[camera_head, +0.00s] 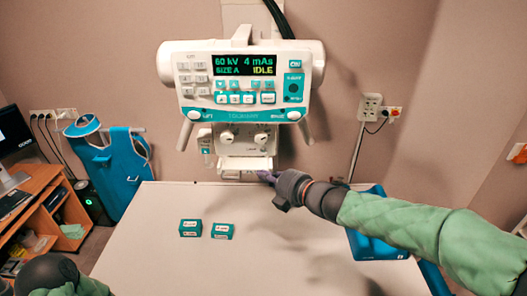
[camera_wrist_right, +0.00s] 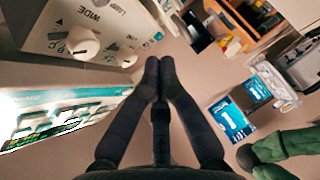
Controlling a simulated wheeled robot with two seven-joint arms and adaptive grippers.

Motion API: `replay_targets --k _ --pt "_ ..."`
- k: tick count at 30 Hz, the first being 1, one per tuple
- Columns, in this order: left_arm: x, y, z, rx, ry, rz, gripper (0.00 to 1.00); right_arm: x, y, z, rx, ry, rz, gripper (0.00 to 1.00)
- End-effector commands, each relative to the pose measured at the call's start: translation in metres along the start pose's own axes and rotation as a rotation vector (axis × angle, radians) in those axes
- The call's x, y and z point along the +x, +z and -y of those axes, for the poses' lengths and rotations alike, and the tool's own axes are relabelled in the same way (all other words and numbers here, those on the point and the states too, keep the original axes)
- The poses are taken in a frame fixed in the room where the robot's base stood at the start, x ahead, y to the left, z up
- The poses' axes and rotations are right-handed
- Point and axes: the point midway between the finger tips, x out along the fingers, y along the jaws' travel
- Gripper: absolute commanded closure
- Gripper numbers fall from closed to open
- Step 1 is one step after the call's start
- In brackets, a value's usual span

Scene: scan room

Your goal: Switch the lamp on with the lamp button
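The white X-ray head has a control panel (camera_head: 243,85) whose display reads 60 kV, 4 mAs, SIZE A and IDLE. Below it is a white collimator box (camera_head: 240,140) with two round knobs; a knob (camera_wrist_right: 85,43) also shows in the right wrist view. I cannot make out which control is the lamp button, or whether the lamp is lit. My right gripper (camera_head: 266,177) is just below the collimator's lower right. In the wrist view its fingertips (camera_wrist_right: 159,64) are together, with nothing between them. My left gripper (camera_head: 48,275) is partly seen at the lower left; its fingers are unclear.
Two small teal-and-white boxes (camera_head: 190,228) (camera_head: 223,231) lie on the pale table (camera_head: 150,250). A blue object (camera_head: 375,238) is at the table's right side, partly behind my right arm. A blue apron (camera_head: 122,172) hangs at the left, near a wooden desk (camera_head: 32,195).

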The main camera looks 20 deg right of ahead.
Motion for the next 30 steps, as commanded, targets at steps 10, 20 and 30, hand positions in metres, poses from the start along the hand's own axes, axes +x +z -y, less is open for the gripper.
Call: replay_targets --k 10,20,30 --pt "-0.015 0.0 -0.005 0.0 0.0 0.0 0.6 0.03 0.029 -0.013 0.002 -0.002 0.001 1.0" --pt "-0.023 0.001 -0.008 0.0 0.0 0.0 0.6 0.051 0.048 -0.021 0.0 0.0 0.0 1.0" --pt "-0.024 0.001 -0.009 0.0 0.0 0.0 0.6 0.054 0.051 -0.021 0.001 0.0 0.0 1.0"
